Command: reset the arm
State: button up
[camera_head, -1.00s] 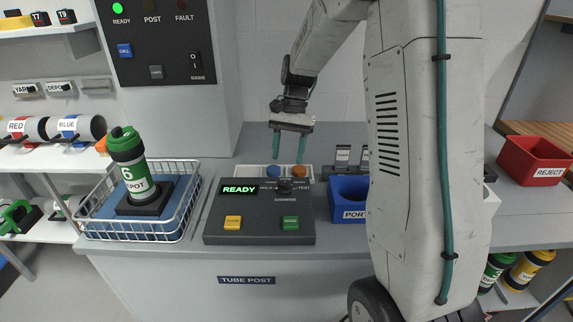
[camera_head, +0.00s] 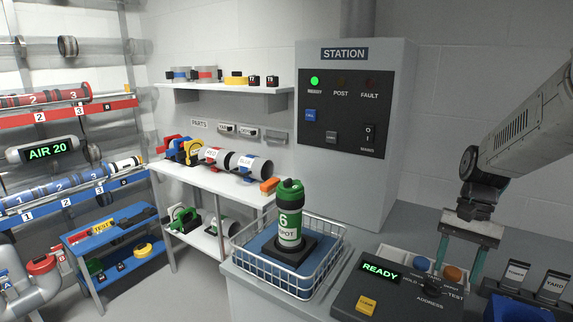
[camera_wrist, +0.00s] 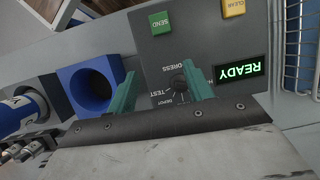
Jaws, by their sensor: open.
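My gripper (camera_head: 461,262) is open and empty, its two teal fingers pointing down over the dark control console (camera_head: 345,305). The wrist view shows the spread fingers (camera_wrist: 162,88) with the console's dial (camera_wrist: 178,82) between them, and nothing held. My arm comes in from the right, with its wrist above the console. I cannot tell whether the fingertips touch anything. The console's display (camera_head: 381,272) reads READY in green.
A blue holder (camera_wrist: 88,88) is close to one finger. The station panel (camera_head: 345,112) stands behind, its READY lamp green. Parts shelves (camera_head: 215,185) are further left.

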jog(key=s+a+r+n+t+h, duration=0.1)
jog(key=s+a+r+n, duration=0.1)
jog(key=s, duration=0.4)
jog(key=s+a+r+n+t, duration=0.2)
jog(key=s+a+r, duration=0.1)
jog(key=s, duration=0.4)
jog(key=s+a+r+n+t+h, duration=0.1)
jog(key=s+a+r+n, duration=0.2)
jog(key=s, duration=0.4)
jog(key=shift+a+r+t+h, duration=0.15)
jog(key=shift+a+t+h, duration=0.15)
jog(key=shift+a, duration=0.55)
jog(key=shift+s, duration=0.1)
